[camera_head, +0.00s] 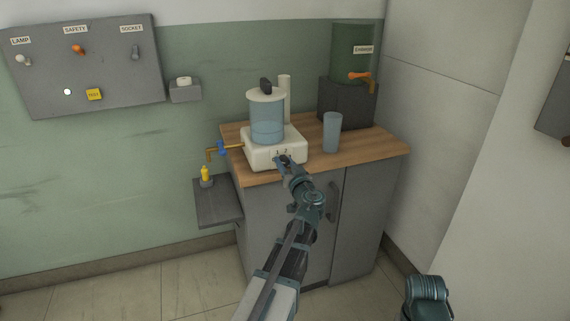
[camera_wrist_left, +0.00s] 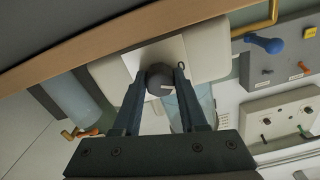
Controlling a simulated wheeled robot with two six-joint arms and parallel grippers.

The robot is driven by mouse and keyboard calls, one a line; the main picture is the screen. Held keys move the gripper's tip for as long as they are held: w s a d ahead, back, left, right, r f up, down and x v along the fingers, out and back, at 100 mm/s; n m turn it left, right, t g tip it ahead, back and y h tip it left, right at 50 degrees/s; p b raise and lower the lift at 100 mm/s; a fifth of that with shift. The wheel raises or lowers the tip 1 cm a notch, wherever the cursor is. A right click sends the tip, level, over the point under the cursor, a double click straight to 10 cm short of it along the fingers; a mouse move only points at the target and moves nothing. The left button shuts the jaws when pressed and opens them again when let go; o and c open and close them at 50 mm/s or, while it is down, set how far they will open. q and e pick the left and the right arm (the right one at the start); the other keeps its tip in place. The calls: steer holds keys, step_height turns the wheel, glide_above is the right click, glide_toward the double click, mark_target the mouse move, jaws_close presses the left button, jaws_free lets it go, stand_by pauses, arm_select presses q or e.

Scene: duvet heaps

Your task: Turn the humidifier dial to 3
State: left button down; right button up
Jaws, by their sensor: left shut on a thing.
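The humidifier (camera_head: 258,154) has a white base and a clear bluish tank. It stands on the wooden top of a grey cabinet. Its dark round dial (camera_wrist_left: 160,77) sits on a pale front plate in the left wrist view. My left gripper (camera_head: 282,160) is at the front of the base, with its two fingers on either side of the dial, shut on it. In the head view the gripper hides most of the dial. I cannot read which number the dial points to. My right gripper is out of view.
A blue cup (camera_head: 332,132) stands on the wooden top (camera_head: 375,149) right of the humidifier. A green dispenser (camera_head: 350,55) with an orange tap is behind it. A brass pipe with a blue valve (camera_head: 221,147) is at the left, above a side shelf (camera_head: 217,208) with a yellow bottle.

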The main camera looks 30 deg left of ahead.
arm_select(q)
steer(key=m, duration=0.4)
steer(key=shift+m, duration=0.3)
steer(key=m, duration=0.4)
steer(key=shift+m, duration=0.3)
steer(key=m, duration=0.4)
steer(key=shift+m, duration=0.3)
steer(key=m, duration=1)
steer(key=shift+m, duration=0.4)
steer(key=m, duration=0.6)
steer(key=shift+s, duration=0.1)
steer(key=shift+m, duration=0.3)
steer(key=shift+c, duration=2.2)
jaws_free()
